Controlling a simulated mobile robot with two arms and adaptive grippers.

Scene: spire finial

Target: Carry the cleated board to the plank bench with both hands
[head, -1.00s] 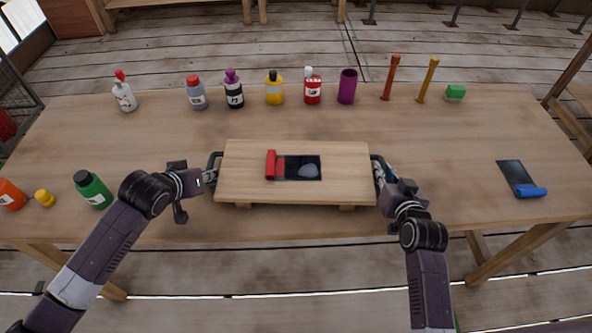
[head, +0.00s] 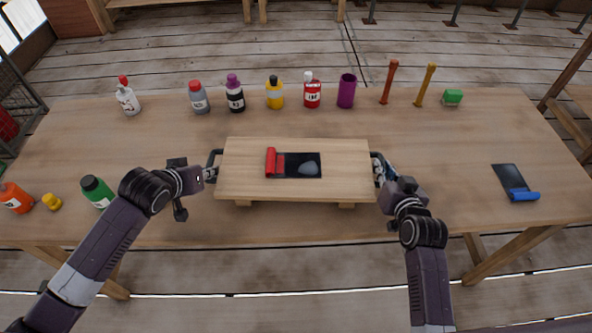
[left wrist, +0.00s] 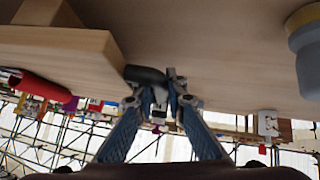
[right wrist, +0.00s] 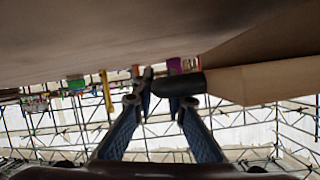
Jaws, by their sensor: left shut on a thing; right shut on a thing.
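The cleated board (head: 240,185) is a light wooden board with dark handles at both ends and cleats underneath. It is level in the head view, over the near middle of the table. A black sheet with a grey patch (head: 308,168) and a red roller (head: 271,162) lie on it. My left gripper (head: 211,174) is shut on the left handle, also seen in the left wrist view (left wrist: 145,75). My right gripper (head: 378,172) is shut on the right handle, which shows in the right wrist view (right wrist: 180,90). I cannot identify the plank bench for certain.
The wooden table (head: 440,150) has several bottles, a purple cup (head: 346,91) and sticks along its far edge. A green bottle (head: 96,191) stands close to my left arm. A blue roller (head: 524,196) lies at the right. The table's middle is fairly clear.

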